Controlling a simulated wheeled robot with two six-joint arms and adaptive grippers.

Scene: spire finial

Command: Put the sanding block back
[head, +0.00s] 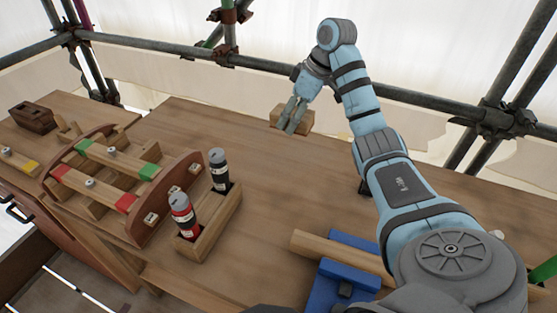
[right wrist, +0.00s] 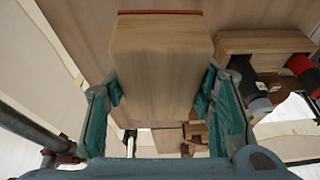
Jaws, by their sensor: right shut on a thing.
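The sanding block (head: 304,118) is a light wooden block, held above the far part of the bench. My right gripper (head: 292,117) is shut on it. In the right wrist view the block (right wrist: 160,60) sits between the two teal finger pads, with a thin red-orange layer along its top edge in that picture. Part of the block is hidden behind the fingers in the head view. I cannot tell the exact gap between it and the bench. My left gripper is not in view.
A blue fixture (head: 331,287) carries a wooden bar (head: 330,250). The bench (head: 262,185) middle is clear. Scaffold pipes run behind.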

